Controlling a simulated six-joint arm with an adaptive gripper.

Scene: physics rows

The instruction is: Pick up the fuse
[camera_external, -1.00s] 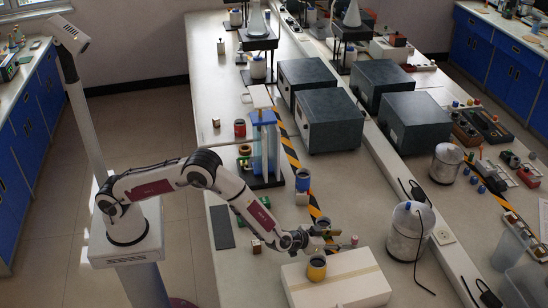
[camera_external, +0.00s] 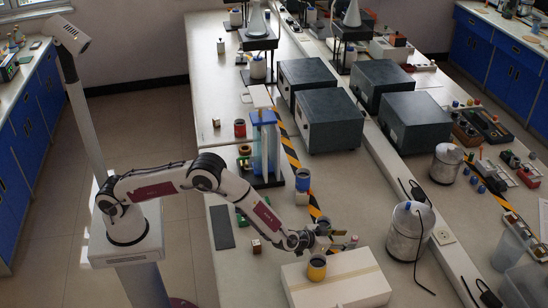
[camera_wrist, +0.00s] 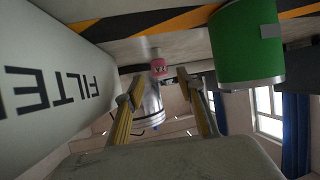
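A small pink-red piece (camera_external: 353,241), possibly the fuse, is just beyond my gripper (camera_external: 338,242) in the external view. It is too small there to identify surely. In the wrist view a pink-red piece (camera_wrist: 159,68) with dark marks shows between and beyond the fingertips, apart from them. My gripper (camera_wrist: 164,88) is open, with a yellowish finger on each side and nothing held. In the external view it is low over the bench, behind the cream box.
The cream box (camera_external: 350,282) carries a yellow cylinder (camera_external: 317,268) close to my wrist. A metal canister (camera_external: 408,235) stands to the right. In the wrist view, a green cylinder (camera_wrist: 243,50) is close at right and a white lettered body (camera_wrist: 45,80) at left.

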